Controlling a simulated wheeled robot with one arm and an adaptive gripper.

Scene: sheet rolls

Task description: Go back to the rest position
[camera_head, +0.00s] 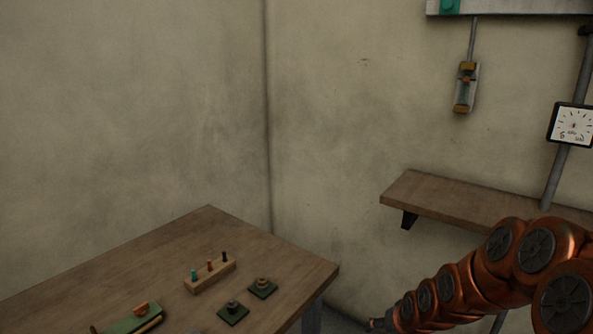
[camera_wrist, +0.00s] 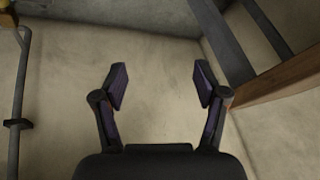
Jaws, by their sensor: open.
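My gripper (camera_wrist: 160,88) is open in the wrist view, with its two dark fingers apart and nothing between them. The gripper's fingers cannot be made out there. The arm's end is right of the wooden table (camera_head: 120,275) and apart from it.
On the table are a peg block (camera_head: 210,277), two dark square plates (camera_head: 233,313) (camera_head: 262,289) and a green item (camera_head: 133,321). A wooden shelf (camera_head: 450,198) is behind my arm. A gauge (camera_head: 572,125) and a switch box (camera_head: 466,88) are on the right. A pipe (camera_wrist: 19,90) stands left of my gripper.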

